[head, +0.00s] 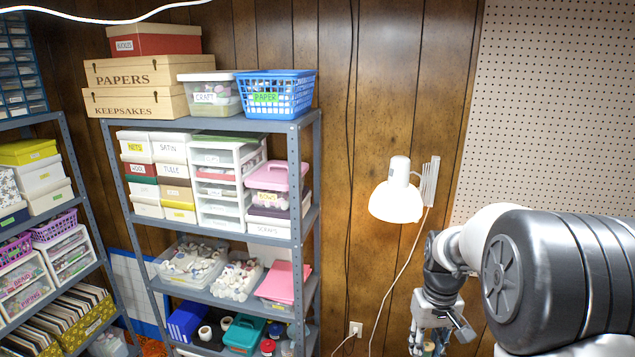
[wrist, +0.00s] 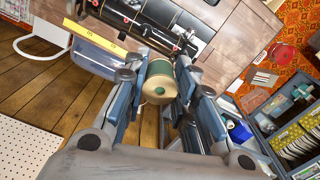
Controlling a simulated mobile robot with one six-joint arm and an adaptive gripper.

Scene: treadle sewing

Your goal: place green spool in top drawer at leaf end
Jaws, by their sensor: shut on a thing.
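My gripper (wrist: 160,74) is shut on the green spool (wrist: 157,89). The spool's pale tan end with a small green centre faces the wrist camera, and some green shows at its far edge. The black sewing machine (wrist: 150,20) stands beyond the fingertips on a brown wooden table (wrist: 228,40). A blue-grey open drawer or bin (wrist: 92,55) lies left of the fingers, beside a yellow strip (wrist: 95,35); I cannot tell whether it is the top drawer. In the head view my gripper (head: 428,335) is low at the right, partly cut off.
A metal shelf (head: 210,228) with boxes, baskets and bins stands against the wood-panelled wall. A lit white lamp (head: 397,200) hangs on the wall. In the wrist view, a pegboard (wrist: 22,145) is at lower left and a shelf with craft items (wrist: 285,125) at lower right. Wooden floor shows below the table.

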